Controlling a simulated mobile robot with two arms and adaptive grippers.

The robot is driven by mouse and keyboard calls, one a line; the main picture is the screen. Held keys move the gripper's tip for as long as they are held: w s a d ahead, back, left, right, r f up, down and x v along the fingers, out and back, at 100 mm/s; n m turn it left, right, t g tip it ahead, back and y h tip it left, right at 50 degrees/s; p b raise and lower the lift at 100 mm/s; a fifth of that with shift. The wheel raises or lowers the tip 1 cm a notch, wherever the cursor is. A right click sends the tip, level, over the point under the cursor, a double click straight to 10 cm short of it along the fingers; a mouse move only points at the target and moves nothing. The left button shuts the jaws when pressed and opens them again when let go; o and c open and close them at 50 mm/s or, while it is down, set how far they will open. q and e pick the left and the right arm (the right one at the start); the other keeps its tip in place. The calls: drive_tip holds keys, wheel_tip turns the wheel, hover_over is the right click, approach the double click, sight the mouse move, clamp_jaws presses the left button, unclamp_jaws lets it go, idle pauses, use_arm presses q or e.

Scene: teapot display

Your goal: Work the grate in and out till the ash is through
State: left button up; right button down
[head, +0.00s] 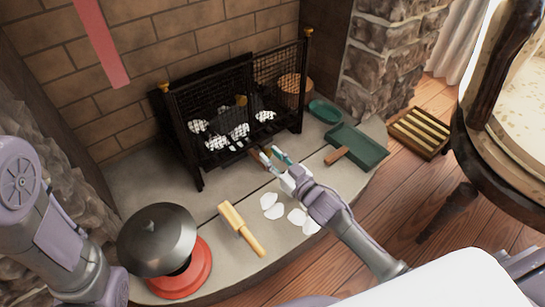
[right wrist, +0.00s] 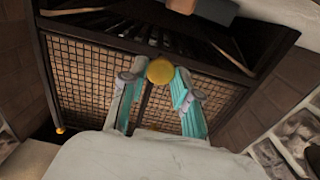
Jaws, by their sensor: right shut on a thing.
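The fireplace grate (head: 212,142) is a dark metal basket holding several white, ash-like lumps (head: 240,131). A black mesh screen (head: 275,66) stands around it; its mesh also shows in the right wrist view (right wrist: 85,80). My right gripper (head: 272,156) is at the grate's front, low over the hearth. In the right wrist view, its teal fingers (right wrist: 160,82) close around a round gold knob (right wrist: 160,70).
On the stone hearth (head: 140,182) are a wooden brush (head: 241,228), white pale pieces (head: 272,205), a green dustpan (head: 357,150), a small green dish (head: 325,111) and a dark dome on a red base (head: 190,280). A slatted wooden tray (head: 420,132) and a chair stand at right.

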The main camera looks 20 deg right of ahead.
sight(265, 151)
drive_tip(key=x, duration=0.4)
drive_tip(key=shift+w+d, duration=0.1)
drive_tip(key=shift+r, duration=0.1)
drive_tip(key=c, duration=0.9)
unclamp_jaws()
drive_tip(key=shift+w+a, duration=0.15)
drive_tip(key=shift+a, duration=0.05)
drive_tip(key=v, duration=1)
drive_tip(key=shift+s+d, duration=0.1)
drive_tip(key=shift+s, duration=0.25)
drive_tip(key=shift+s+d, duration=0.2)
drive_tip(key=shift+s, duration=0.45)
